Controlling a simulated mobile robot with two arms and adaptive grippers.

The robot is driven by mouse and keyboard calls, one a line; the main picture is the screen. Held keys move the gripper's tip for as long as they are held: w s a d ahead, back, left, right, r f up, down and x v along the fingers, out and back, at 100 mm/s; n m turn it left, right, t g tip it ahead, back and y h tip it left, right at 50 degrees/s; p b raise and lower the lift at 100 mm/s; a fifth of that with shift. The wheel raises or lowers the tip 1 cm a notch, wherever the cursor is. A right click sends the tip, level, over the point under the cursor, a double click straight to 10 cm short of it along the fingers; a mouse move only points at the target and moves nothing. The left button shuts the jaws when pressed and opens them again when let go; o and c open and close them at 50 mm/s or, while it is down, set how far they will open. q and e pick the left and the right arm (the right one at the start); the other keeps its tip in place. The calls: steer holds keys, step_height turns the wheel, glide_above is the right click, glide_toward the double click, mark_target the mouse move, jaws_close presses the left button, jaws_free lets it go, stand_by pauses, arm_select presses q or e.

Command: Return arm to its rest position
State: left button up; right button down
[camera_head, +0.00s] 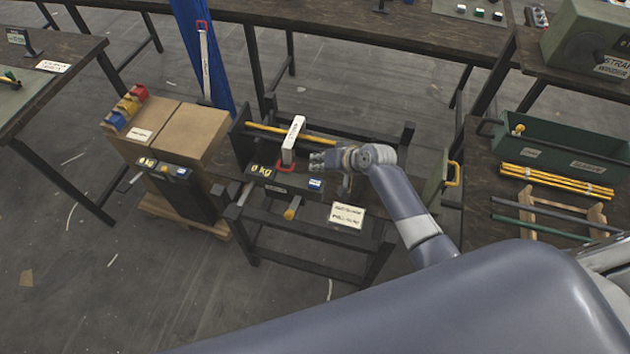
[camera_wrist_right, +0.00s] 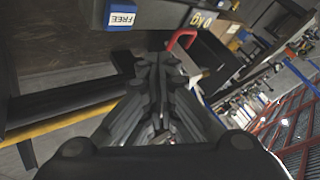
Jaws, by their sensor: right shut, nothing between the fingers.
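My right arm (camera_head: 399,200) reaches out over the dark rivet press stand (camera_head: 330,244). My right gripper (camera_head: 316,162) is shut and empty, just right of a white upright lever (camera_head: 293,138) with a red handle (camera_head: 286,168). In the right wrist view the gripper's closed fingers (camera_wrist_right: 158,66) point toward the red handle (camera_wrist_right: 181,40). Whether they touch it I cannot tell. A black panel with a "0 KG" label (camera_head: 261,170) and a blue label (camera_head: 315,184) sits below the gripper. My left gripper is not in view.
A yellow rod (camera_head: 262,129) lies across the stand behind the lever. Cardboard boxes (camera_head: 192,131) stand at the left. A workbench at the right holds a green trough (camera_head: 575,142) and yellow rods (camera_head: 556,181). Open floor (camera_head: 110,275) lies at the lower left.

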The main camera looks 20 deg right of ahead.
stand_by(0.5)
steer(key=s+a+n+g+h, duration=0.1)
steer(key=s+n+g+h, duration=0.15)
steer(key=s, duration=1.45)
steer(key=s+d+r+n+g+h, duration=0.15)
steer(key=s+r, duration=0.25)
steer(key=s, duration=0.4)
steer(key=s+d+r+n, duration=0.1)
steer(key=s+d+r, duration=0.1)
steer(key=s+r, duration=0.35)
steer(key=s+f+g+b, duration=0.1)
steer(key=s+f+b, duration=0.15)
steer(key=f, duration=1.55)
steer(key=s+f+g+b, duration=0.15)
steer(key=f+b, duration=0.25)
steer(key=f, duration=1.4)
steer(key=s+d+f+b, duration=0.3)
steer(key=s+f+b, duration=0.1)
steer(key=s+f, duration=1.2)
step_height(320, 180, down, 3)
steer(key=shift+s+f+h, duration=0.1)
steer(key=shift+s+h, duration=0.2)
steer(key=shift+h, duration=0.1)
